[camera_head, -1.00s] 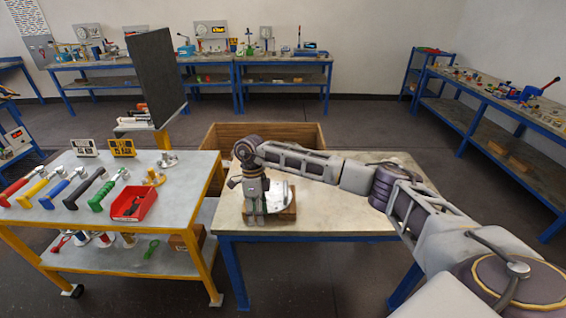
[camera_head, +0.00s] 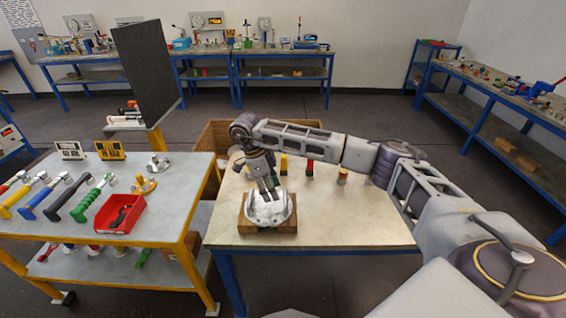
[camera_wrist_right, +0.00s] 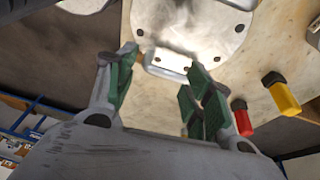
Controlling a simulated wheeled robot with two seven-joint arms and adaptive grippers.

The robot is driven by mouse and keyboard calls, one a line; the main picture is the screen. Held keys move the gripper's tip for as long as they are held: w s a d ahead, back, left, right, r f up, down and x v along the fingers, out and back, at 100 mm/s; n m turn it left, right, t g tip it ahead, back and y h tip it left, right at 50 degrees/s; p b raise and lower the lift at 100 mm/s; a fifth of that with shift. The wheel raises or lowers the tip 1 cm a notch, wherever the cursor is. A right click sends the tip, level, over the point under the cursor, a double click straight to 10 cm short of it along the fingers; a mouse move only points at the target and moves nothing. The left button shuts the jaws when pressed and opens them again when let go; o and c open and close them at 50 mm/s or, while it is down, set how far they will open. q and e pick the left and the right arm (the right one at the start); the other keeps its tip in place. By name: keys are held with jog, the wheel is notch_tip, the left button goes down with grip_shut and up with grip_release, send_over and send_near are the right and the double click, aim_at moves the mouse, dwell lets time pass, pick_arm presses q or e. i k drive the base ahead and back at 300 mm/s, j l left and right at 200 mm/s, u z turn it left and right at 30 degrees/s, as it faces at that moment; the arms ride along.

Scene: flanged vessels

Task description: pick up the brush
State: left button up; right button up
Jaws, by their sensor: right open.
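I cannot make out a brush for sure in either view. My right gripper (camera_head: 270,192) is over the near left part of the wooden-topped table (camera_head: 350,225), just above a pale, round flanged vessel part (camera_head: 268,212) on a wooden block (camera_head: 247,224). In the right wrist view, the green-padded fingers of the right gripper (camera_wrist_right: 160,85) are spread with nothing clearly held between them. The flanged part (camera_wrist_right: 190,25) and a pale block-like piece (camera_wrist_right: 167,67) lie beyond the fingertips. My left gripper is out of view.
A yellow item (camera_head: 283,165), a red item (camera_head: 310,167) and a dark-topped item (camera_head: 342,176) stand farther back on the table. The left bench holds a row of coloured-handled tools and a red bin (camera_head: 119,214). The table's front right is clear.

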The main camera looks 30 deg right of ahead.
aim_at(284, 169)
jog(key=i+l, duration=0.6)
jog(key=i, duration=0.15)
